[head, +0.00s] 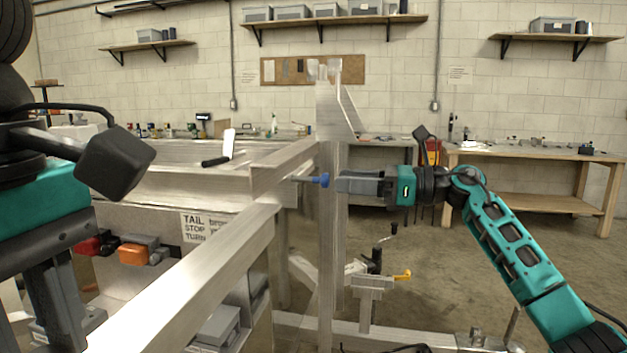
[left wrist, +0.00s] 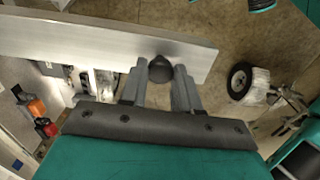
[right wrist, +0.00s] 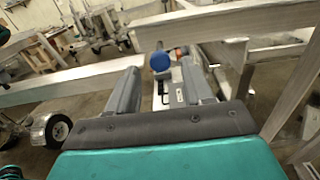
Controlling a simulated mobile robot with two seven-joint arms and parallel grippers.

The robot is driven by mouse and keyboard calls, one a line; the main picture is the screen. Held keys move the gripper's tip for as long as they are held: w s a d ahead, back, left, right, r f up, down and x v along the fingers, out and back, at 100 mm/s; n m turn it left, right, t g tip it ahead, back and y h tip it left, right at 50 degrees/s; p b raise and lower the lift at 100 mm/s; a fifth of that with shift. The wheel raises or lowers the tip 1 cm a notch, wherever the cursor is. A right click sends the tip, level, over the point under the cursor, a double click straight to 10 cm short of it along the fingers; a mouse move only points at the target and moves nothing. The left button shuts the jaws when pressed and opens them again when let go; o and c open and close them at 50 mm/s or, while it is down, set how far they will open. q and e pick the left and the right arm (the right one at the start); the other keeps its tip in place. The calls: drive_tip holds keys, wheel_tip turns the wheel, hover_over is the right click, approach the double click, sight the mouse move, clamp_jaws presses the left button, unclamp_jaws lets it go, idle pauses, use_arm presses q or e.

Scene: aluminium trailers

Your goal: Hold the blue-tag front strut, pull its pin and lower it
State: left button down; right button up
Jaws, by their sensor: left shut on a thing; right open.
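A blue round knob (head: 320,180), which looks like the pin's head, sticks out by a metal upright. My right gripper (head: 338,184) is level with it, just to its right. In the right wrist view the blue knob (right wrist: 160,61) shows between the open fingertips (right wrist: 165,75). My left gripper (left wrist: 160,80) is shut on a black round knob (left wrist: 161,68) beside an aluminium bar (left wrist: 90,40). That bar may be the strut; I cannot tell for certain. In the head view a long bar (head: 190,265) runs toward my left arm, whose fingertips are not clear.
The metal upright (head: 332,230) stands at the centre, with a stand with a yellow handle (head: 402,275) low behind. Orange and red lamps (head: 132,254) are at left. A wooden bench (head: 530,165) stands back right. The floor at right is mostly open.

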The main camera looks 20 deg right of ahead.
drive_tip(key=v, duration=0.7)
drive_tip(key=shift+d, duration=0.25)
drive_tip(key=shift+s, duration=0.15)
